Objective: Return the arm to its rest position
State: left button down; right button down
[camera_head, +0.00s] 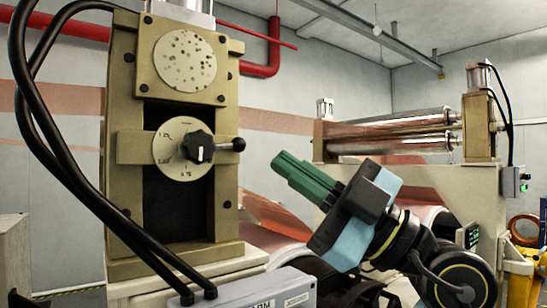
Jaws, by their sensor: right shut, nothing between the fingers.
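My right gripper (280,164) has green fingers pressed together, with nothing between them. It points up and to the left, in the middle of the view, in the open air right of the machine's dial. My right arm comes in from the lower right, with a black and light blue wrist. My left gripper is not in view.
A tan machine housing (228,150) with a round dial (172,132) and a black knob (198,147) stands close on the left. Black cables (62,165) run down to a grey box (262,290). Steel rollers (385,135) and copper foil (275,215) are behind my gripper.

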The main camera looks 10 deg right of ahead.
jog(key=shift+d+f, duration=0.15)
jog(key=shift+d, duration=0.05)
jog(key=shift+s, duration=0.1)
